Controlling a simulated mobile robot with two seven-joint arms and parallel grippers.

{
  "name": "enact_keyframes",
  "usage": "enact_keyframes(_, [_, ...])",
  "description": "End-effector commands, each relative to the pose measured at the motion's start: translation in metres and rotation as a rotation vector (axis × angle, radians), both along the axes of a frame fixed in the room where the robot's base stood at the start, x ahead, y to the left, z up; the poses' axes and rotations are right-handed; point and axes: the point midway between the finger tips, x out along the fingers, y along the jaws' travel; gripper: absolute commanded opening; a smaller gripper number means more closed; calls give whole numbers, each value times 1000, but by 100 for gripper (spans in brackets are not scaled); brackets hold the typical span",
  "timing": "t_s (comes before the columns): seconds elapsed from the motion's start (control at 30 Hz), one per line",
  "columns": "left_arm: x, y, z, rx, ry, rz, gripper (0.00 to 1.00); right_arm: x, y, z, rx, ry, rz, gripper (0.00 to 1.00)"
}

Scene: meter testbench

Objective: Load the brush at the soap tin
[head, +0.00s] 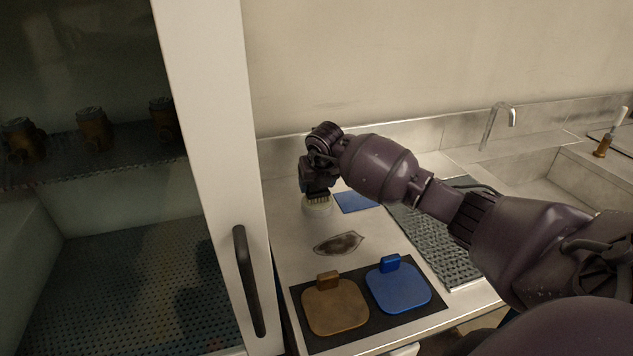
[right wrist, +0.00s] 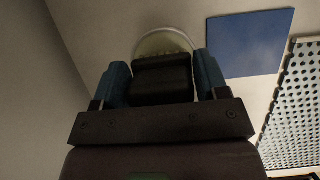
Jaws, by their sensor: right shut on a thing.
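My right gripper (head: 317,183) points down at the back of the counter and is shut on the brush. The brush (head: 318,197) has pale bristles facing down; in the right wrist view its dark block (right wrist: 162,78) sits between the two blue fingers. The soap tin (head: 317,210) is a round pale container directly under the bristles. Its rim also shows beyond the brush in the right wrist view (right wrist: 165,41). The bristles are at the tin's mouth; I cannot tell how deep they reach. My left gripper is not in view.
A blue square (head: 356,202) lies right of the tin. A brown pad (head: 335,305) and a blue pad (head: 398,287) lie on a black mat. An open cabinet door (head: 215,150) stands at left; a perforated mat (head: 445,245) lies right.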

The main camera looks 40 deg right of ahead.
Motion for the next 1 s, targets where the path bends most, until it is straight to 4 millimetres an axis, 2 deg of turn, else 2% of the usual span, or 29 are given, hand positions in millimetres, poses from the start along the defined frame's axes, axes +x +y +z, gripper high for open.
enact_keyframes(0.4, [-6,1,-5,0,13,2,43,0,0,-4,0,0,0,48])
enact_keyframes(1.0, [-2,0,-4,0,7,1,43,0,0,-5,-1,-1,0,48])
